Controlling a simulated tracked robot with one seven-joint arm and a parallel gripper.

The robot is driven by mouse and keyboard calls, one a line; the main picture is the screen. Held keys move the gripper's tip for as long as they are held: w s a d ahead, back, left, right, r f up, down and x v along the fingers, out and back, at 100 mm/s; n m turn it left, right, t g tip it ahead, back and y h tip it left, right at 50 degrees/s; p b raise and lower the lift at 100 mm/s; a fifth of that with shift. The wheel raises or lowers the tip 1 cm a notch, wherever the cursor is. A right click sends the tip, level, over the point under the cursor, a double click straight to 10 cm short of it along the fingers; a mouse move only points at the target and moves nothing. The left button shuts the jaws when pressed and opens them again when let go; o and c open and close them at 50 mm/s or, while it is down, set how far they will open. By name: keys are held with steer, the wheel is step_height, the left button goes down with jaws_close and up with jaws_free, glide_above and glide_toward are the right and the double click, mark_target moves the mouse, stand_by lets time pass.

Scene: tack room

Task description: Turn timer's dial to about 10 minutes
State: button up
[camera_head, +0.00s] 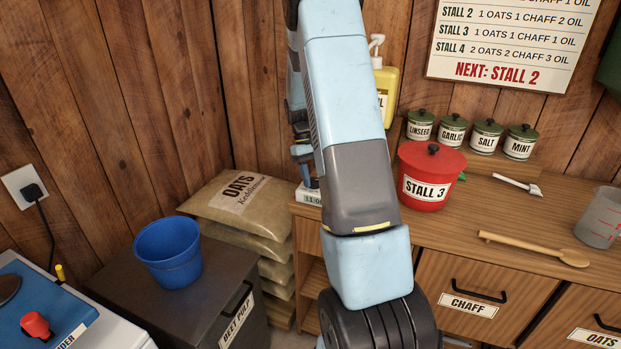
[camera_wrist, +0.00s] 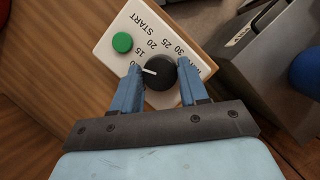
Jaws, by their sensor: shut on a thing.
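The timer (camera_wrist: 113,58) shows in the wrist view as a white plate with printed numbers, a green START button (camera_wrist: 122,42) and a round black dial (camera_wrist: 161,77). My gripper (camera_wrist: 159,66) has one blue finger on each side of the dial and is shut on it. The dial's white pointer points left in the picture, close to a number whose start is covered by the left finger; only its 0 shows. The 15, 20, 25 and 30 marks run along from there.
A red STALL 3 tub (camera_head: 430,178), a wooden spoon (camera_head: 535,249) and a clear jug (camera_head: 602,218) stand or lie on the counter. A blue bucket (camera_head: 168,252) stands on the dark BEET PULP bin (camera_head: 215,318). Oats sacks (camera_head: 240,195) are stacked between.

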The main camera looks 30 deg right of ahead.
steer(key=shift+s+f, duration=0.1)
steer(key=shift+s, duration=0.05)
steer(key=o, duration=1)
steer(key=v, duration=1.4)
